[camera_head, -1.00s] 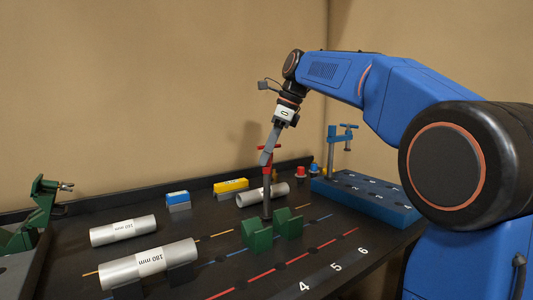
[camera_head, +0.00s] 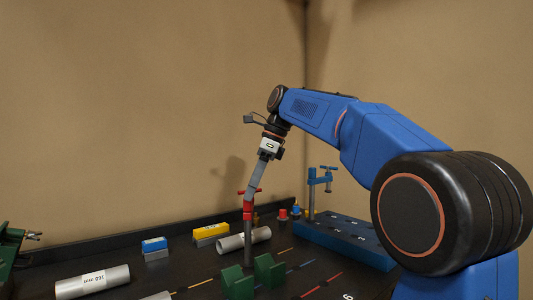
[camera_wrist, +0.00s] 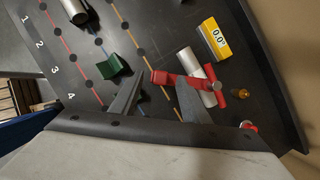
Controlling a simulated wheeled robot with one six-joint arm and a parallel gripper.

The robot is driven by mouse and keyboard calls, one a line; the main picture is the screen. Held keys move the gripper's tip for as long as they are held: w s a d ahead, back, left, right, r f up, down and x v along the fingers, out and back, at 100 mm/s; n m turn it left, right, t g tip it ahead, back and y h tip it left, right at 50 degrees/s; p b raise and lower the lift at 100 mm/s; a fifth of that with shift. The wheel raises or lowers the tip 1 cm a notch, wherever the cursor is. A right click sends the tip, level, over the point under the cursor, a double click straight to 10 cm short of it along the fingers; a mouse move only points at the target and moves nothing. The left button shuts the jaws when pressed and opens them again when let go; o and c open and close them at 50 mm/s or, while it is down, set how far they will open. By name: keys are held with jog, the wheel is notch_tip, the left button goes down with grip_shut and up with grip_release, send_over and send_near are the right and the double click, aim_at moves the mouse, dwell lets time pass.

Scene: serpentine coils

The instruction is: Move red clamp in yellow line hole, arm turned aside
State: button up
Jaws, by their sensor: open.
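The red clamp (camera_head: 248,211) stands upright on its grey post, the foot at the yellow line (camera_head: 202,283) between a grey cylinder and the green V-blocks. The foot's hole is hidden, so I cannot tell how deep it sits. In the wrist view the clamp's red arm (camera_wrist: 180,80) lies across the yellow line (camera_wrist: 143,58), its left end between my fingers. My gripper (camera_head: 254,190) is open at the clamp's top, its fingertips overlapping the red handle in the head view. In the wrist view my gripper's fingers (camera_wrist: 160,80) are spread apart; contact is unclear.
Green V-blocks (camera_head: 238,284) stand just in front of the post, and a grey cylinder (camera_head: 232,243) lies behind it. A yellow block (camera_head: 210,232) and blue block (camera_head: 154,246) are behind left. A blue rack (camera_head: 345,242) with a blue clamp (camera_head: 312,190) stands right.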

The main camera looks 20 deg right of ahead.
jog(key=v, duration=1.3)
jog(key=shift+r, duration=0.35)
jog(key=shift+s+d, duration=0.15)
